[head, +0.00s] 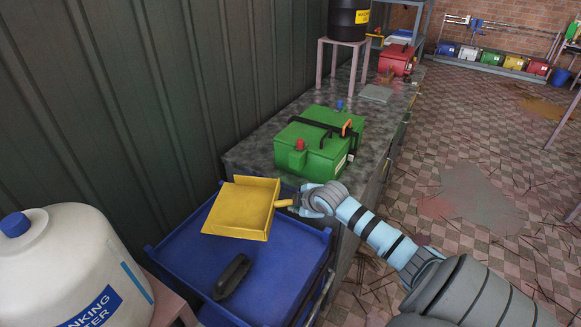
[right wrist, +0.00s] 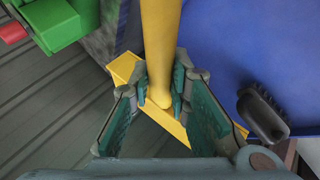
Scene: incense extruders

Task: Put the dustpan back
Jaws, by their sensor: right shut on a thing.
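The yellow dustpan (head: 240,208) is over the back edge of the blue tray (head: 190,255), its handle pointing right. My right gripper (head: 298,203) is shut on the handle end. In the right wrist view the yellow handle (right wrist: 160,40) is between the two fingers of the gripper (right wrist: 163,88), with a flat yellow part behind them. The pan looks raised above the tray floor, but I cannot tell its exact height. My left gripper is not in view.
A black brush (head: 232,277) lies in the tray. A green box (head: 316,145) with a red knob stands on the dark bench (head: 258,150) behind it. A white water tank (head: 70,270) stands at the left. The tray's middle is clear.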

